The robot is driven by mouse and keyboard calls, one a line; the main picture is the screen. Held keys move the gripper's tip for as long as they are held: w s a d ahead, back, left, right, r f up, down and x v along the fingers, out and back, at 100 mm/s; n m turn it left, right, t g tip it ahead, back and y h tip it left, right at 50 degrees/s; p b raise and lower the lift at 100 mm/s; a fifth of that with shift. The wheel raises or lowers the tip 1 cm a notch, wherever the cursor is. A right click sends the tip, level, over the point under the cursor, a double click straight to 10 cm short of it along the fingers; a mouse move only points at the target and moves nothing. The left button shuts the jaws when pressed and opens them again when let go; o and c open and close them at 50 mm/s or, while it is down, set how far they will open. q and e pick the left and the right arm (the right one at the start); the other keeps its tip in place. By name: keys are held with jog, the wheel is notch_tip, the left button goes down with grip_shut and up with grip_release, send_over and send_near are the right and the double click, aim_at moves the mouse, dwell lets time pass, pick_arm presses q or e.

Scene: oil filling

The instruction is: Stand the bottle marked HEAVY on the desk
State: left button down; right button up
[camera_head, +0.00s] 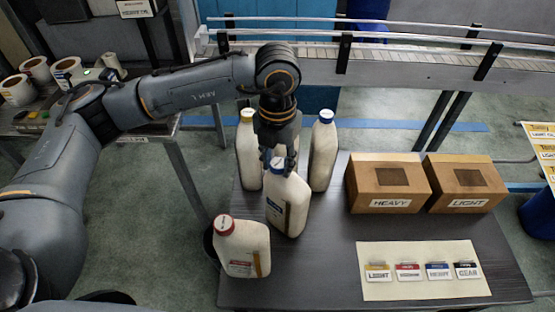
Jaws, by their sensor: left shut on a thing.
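My left gripper (278,150) reaches down from above and is shut on the neck of a cream bottle (296,205) with a blue cap and a blue label. The label is too small to read. This bottle is upright over the dark desk (325,270); I cannot tell whether its base touches the top. Another blue-capped bottle (323,155) stands behind it to the right, and a yellow-capped bottle (247,155) behind it to the left. A red-capped bottle (240,250) is at the desk's left edge. My right gripper is out of view.
Cardboard boxes marked HEAVY (388,183) and LIGHT (462,183) stand on the right. A card (420,290) with LIGHT, HEAVY and GEAR tags among its labels lies in front of them. A conveyor (390,70) runs behind. The desk's front middle is bare.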

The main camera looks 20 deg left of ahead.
pick_arm(q)
jog(key=shift+b, duration=0.35)
dwell(0.6)
jog(key=c, duration=0.8)
grip_release()
jog(key=shift+c, duration=0.2)
jog(key=o, duration=0.6)
jog(key=shift+f, duration=0.2)
jog(key=shift+c, duration=0.2)
jog(key=shift+r, duration=0.2)
jog(key=shift+r+p, duration=1.6)
jog(key=shift+r, duration=1.8)
